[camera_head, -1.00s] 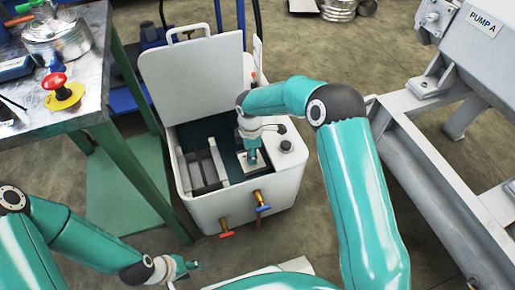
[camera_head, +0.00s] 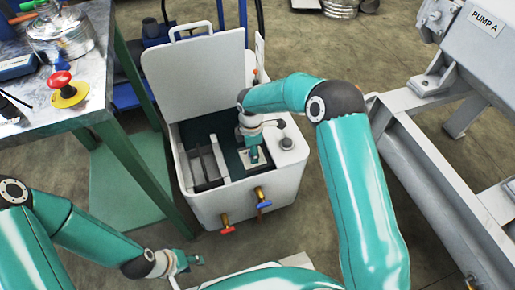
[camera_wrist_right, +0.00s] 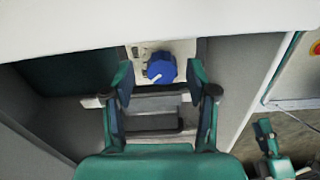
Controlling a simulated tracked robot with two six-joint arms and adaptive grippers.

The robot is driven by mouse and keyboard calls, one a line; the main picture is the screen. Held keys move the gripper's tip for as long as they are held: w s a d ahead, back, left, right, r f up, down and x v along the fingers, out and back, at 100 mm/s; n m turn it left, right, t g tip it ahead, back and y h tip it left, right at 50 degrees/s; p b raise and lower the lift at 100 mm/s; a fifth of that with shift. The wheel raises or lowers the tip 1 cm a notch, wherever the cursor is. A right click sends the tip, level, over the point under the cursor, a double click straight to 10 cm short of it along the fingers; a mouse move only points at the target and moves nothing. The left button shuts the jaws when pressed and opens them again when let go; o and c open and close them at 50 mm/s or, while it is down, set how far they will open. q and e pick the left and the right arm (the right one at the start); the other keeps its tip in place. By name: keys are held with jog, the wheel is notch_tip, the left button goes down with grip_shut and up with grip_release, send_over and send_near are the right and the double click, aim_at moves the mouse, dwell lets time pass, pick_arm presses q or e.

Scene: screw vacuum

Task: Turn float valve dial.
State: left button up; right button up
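The blue dial (camera_wrist_right: 161,67) shows in the right wrist view on a pale plate (camera_wrist_right: 140,50) inside the white tank (camera_head: 255,200). My right gripper (camera_wrist_right: 158,74) is open, its two fingers on either side of the dial; I cannot tell whether they touch it. In the head view my right gripper (camera_head: 252,155) reaches down into the open tank and hides the dial. My left gripper (camera_head: 192,261) is low in front of the tank, apart from it. It looks empty, but its finger opening is unclear.
The tank's lid (camera_head: 195,80) stands open at the back. A red-handled valve (camera_head: 227,226) and a blue-handled valve (camera_head: 263,202) stick out of its front. A workbench (camera_head: 95,100) stands at left, and a grey pump frame (camera_head: 430,170) at right.

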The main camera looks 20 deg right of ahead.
notch_tip(320, 180, up, 12)
dwell(0.6)
jog(key=shift+f, duration=0.1)
jog(key=shift+c, duration=0.3)
jog(key=shift+c, duration=1.1)
notch_tip(320, 180, up, 5)
jog(key=m+p, duration=0.7)
jog(key=m, duration=0.6)
notch_tip(320, 180, down, 17)
jog(key=b, duration=0.4)
jog(key=shift+s+d, duration=0.1)
jog(key=shift+d, duration=0.05)
